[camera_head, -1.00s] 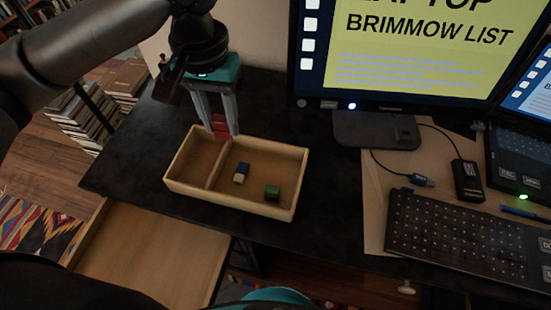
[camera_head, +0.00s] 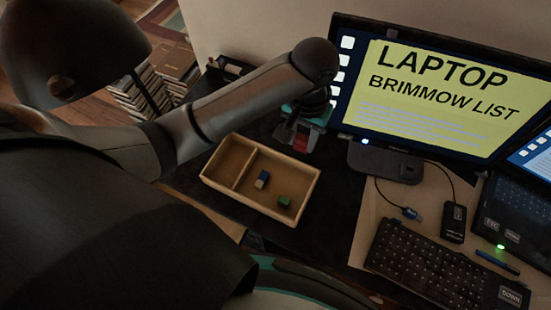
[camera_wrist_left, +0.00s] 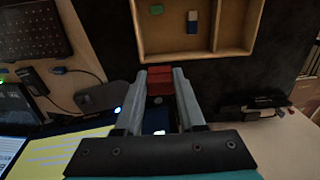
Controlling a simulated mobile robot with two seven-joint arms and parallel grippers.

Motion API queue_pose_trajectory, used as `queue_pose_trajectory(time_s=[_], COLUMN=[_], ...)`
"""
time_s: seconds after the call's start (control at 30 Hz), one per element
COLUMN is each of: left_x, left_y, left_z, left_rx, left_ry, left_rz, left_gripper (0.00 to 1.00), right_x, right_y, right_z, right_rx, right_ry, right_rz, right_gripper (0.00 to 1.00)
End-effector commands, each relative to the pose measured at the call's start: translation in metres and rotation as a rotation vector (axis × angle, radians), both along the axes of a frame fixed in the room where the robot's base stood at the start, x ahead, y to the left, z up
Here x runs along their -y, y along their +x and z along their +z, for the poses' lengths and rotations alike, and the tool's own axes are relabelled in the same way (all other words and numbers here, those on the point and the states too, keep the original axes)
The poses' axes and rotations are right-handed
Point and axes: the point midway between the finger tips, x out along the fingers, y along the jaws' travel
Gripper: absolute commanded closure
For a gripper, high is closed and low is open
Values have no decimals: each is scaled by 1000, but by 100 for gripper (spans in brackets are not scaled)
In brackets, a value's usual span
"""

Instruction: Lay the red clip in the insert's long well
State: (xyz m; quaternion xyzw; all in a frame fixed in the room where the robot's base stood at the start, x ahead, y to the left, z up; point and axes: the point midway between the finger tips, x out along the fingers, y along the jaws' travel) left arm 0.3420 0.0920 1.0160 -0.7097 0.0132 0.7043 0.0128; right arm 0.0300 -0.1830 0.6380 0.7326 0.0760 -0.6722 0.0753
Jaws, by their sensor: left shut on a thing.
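The insert (camera_head: 222,200) is a shallow wooden tray on the dark desk. A divider splits it into a short well on the left and a long well on the right. The long well holds a blue-and-white block (camera_head: 262,179) and a green block (camera_head: 284,202). My left gripper (camera_head: 300,146) is beyond the insert's back right side, shut on the red clip (camera_wrist_left: 160,82). In the left wrist view the clip is between the fingertips, just outside the insert's wall (camera_wrist_left: 198,56). My right gripper is not in view.
A monitor on a stand (camera_head: 385,162) is close to the right of my left gripper. A keyboard (camera_head: 430,262), a black adapter with cable (camera_head: 454,223) and a laptop (camera_head: 518,220) are farther right. Bare desk (camera_head: 325,215) lies right of the insert.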

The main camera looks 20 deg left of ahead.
Motion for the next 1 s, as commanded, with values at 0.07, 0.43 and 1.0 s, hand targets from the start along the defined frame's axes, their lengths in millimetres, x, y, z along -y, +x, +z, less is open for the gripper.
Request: queue_pose_trajectory(time_s=[0.07,0.43,1.0], left_x=[1,0,0], left_y=[-2,-4,-3], left_z=[-3,-91,-181], left_rx=[-2,-5,-1], left_ry=[-1,3,1], left_rz=[2,3,2], left_gripper=[100,100,100], right_x=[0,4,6], right_y=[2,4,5], right_z=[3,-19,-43], right_rx=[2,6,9], right_ry=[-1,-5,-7], right_rz=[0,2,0], right_gripper=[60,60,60])
